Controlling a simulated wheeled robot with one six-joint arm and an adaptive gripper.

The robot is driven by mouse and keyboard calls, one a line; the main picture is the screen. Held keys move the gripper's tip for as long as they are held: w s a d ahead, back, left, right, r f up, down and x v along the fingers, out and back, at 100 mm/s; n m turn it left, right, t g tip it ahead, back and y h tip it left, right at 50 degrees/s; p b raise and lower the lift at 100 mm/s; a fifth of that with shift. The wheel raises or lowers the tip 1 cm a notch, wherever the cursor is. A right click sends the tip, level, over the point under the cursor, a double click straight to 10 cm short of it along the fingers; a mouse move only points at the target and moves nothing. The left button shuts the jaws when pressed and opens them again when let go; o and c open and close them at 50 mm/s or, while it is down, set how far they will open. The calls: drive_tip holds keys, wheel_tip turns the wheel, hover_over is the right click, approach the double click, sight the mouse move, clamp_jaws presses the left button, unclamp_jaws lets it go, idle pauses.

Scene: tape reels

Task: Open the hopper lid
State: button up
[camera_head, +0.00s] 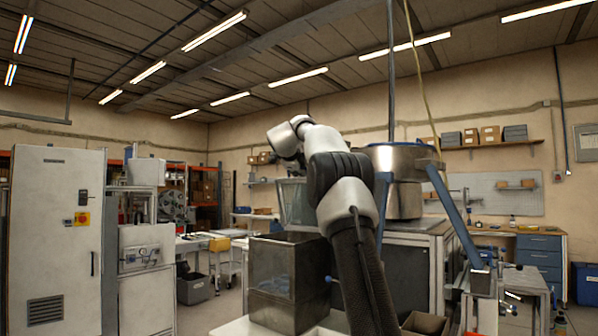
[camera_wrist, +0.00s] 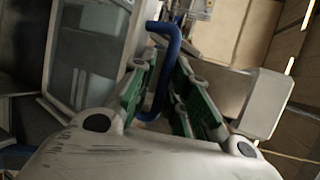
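In the wrist view, a blue U-shaped handle (camera_wrist: 168,65) stands between the two green-padded fingers of my gripper (camera_wrist: 167,62). The fingers are spread, with a gap visible beside the handle; I cannot tell whether either pad touches it. A grey-framed, glassy panel (camera_wrist: 98,50) lies left of the fingers. What the handle is fixed to is unclear. The lid's position cannot be made out, and my gripper is hidden there.
A metal drum with a blue rim (camera_head: 395,165) stands right of my arm, with blue struts (camera_head: 453,215) beside it. A white cabinet (camera_head: 58,235) stands at the left. A cable hangs near the drum.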

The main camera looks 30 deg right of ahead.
drive_tip(key=v, duration=1.2)
